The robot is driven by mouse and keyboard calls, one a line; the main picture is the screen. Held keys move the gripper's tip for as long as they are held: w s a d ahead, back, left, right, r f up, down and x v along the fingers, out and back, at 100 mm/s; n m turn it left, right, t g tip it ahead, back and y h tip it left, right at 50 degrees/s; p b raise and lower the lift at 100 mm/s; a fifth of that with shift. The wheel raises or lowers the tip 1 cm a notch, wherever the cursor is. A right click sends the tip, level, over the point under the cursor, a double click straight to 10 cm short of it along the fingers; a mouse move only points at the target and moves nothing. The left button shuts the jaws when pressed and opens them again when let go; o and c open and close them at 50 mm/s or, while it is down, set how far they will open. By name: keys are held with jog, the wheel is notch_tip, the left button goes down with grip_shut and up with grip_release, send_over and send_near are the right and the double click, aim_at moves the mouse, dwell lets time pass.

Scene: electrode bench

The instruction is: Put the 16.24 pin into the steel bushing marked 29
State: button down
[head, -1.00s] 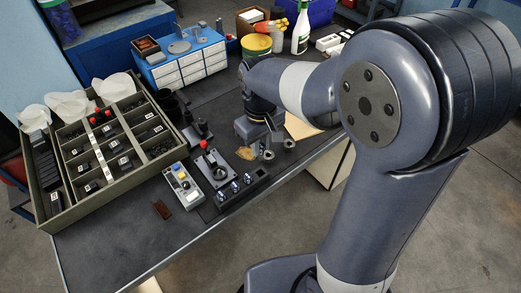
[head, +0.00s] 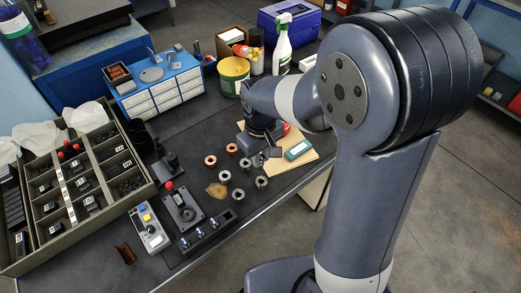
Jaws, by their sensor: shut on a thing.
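Several ring-shaped bushings stand on the dark bench. Two are copper-coloured, a left copper bushing (head: 210,161) and a right copper bushing (head: 231,148). The others are grey steel: a back steel bushing (head: 245,165), a left steel bushing (head: 225,177), a front steel bushing (head: 238,195) and a right steel bushing (head: 261,183). Their marks are too small to read, so I cannot tell which is 29. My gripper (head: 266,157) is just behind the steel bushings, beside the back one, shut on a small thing. I cannot make out that thing or identify the 16.24 pin.
A beige board (head: 292,163) with a green-and-white device (head: 298,149) lies right of my gripper. A red-knobbed lever fixture (head: 183,209), a button box (head: 149,228) and a dark block (head: 207,232) stand front left. A compartment crate (head: 142,197) is at left. The bench's front edge is near.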

aim_at(262, 168)
jog(key=shift+w+d+f, duration=0.2)
jog(key=shift+f, duration=0.05)
notch_tip(262, 168, down, 6)
jog(key=b, duration=0.5)
jog(key=shift+r, duration=0.1)
jog(key=shift+f+b, duration=1.3)
jog(key=shift+f, duration=0.55)
dwell(1.0)
jog(key=c, duration=1.2)
grip_release()
jog(key=shift+c, duration=0.2)
notch_tip(262, 168, up, 11)
jog(key=shift+f+p, duration=0.1)
jog(key=shift+p, duration=0.5)
notch_tip(262, 168, down, 10)
jog(key=shift+f+b, duration=0.15)
jog(key=shift+b, duration=0.3)
